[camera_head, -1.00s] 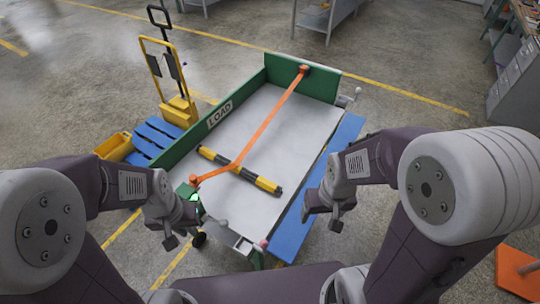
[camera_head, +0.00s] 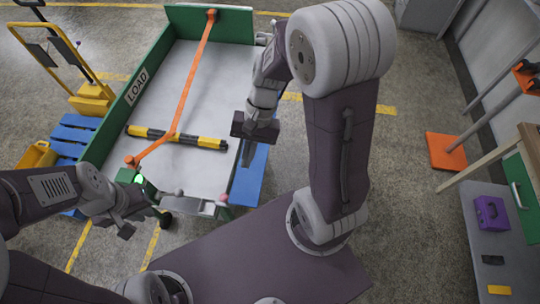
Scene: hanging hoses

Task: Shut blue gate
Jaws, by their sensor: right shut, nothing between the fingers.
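The cart marked LOAD has a grey bed (camera_head: 185,85) and green walls (camera_head: 215,22) on its left and far sides. The blue gate (camera_head: 250,178) is a blue panel along the bed's right side, low and folded outward; my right arm hides much of it. My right gripper (camera_head: 255,127) is shut and empty, over the right edge of the bed and the gate. Whether it touches the gate is unclear. My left gripper (camera_head: 146,217) is near the cart's front left corner, beside a small green light; its fingers are too small to judge.
An orange strap (camera_head: 190,82) and a yellow-black bar (camera_head: 178,136) lie across the bed. A blue pallet (camera_head: 75,133) and yellow pallet truck (camera_head: 90,95) stand left. At right are an orange base plate (camera_head: 446,151) with a post and a bench with a purple box (camera_head: 491,212).

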